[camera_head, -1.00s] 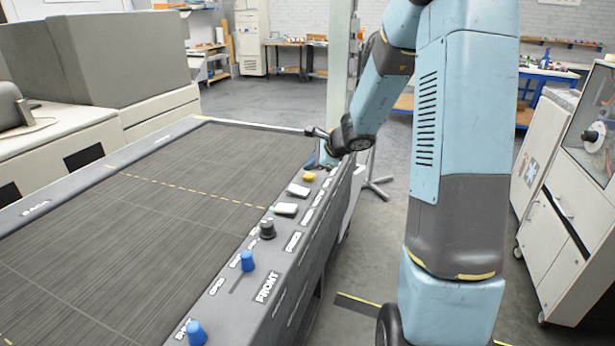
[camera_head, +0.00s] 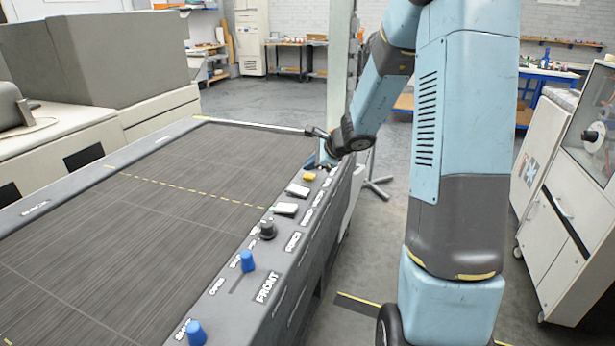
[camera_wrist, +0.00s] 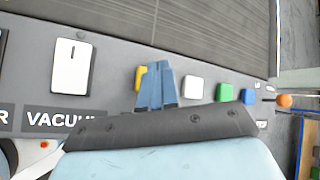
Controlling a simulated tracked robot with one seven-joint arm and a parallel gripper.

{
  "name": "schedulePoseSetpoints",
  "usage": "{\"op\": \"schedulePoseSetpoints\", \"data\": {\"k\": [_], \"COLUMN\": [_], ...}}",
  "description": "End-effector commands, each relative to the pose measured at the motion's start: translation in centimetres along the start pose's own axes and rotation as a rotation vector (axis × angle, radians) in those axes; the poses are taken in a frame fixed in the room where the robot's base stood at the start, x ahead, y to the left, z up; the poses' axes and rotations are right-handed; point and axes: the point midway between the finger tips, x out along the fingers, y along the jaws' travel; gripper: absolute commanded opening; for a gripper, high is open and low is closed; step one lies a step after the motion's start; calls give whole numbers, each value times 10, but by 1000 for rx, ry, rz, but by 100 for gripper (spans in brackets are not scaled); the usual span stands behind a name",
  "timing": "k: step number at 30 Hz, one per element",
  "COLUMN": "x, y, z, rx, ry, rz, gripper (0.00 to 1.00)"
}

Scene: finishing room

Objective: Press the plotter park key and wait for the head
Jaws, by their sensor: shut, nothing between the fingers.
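The plotter's control panel (camera_head: 268,272) runs along the near edge of its dark bed (camera_head: 130,235). My gripper (camera_head: 318,160) is low over the panel's far end, just beyond a yellow key (camera_head: 308,176). In the wrist view its blue fingers (camera_wrist: 160,70) are together and empty. They partly cover the yellow key (camera_wrist: 139,77), with a square white key (camera_wrist: 193,87) just to their right. Contact with any key cannot be told. I cannot read which key is marked park; a "VACUUM" label (camera_wrist: 59,119) shows near a white rocker switch (camera_wrist: 72,66). The plotter head is not identifiable.
Green (camera_wrist: 224,92) and blue (camera_wrist: 248,96) keys and an orange ball (camera_wrist: 284,101) lie farther right in the wrist view. White switches (camera_head: 285,209), a black knob (camera_head: 267,229) and blue knobs (camera_head: 247,261) line the panel. A white cabinet (camera_head: 565,210) stands right.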

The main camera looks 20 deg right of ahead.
Motion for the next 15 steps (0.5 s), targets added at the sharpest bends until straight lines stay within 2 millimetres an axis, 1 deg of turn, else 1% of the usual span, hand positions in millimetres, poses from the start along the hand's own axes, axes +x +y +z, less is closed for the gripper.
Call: {"op": "schedulePoseSetpoints", "data": {"k": [15], "x": [4], "y": [5], "z": [-4], "rx": [0], "ry": [0], "rz": [1], "gripper": [0]}}
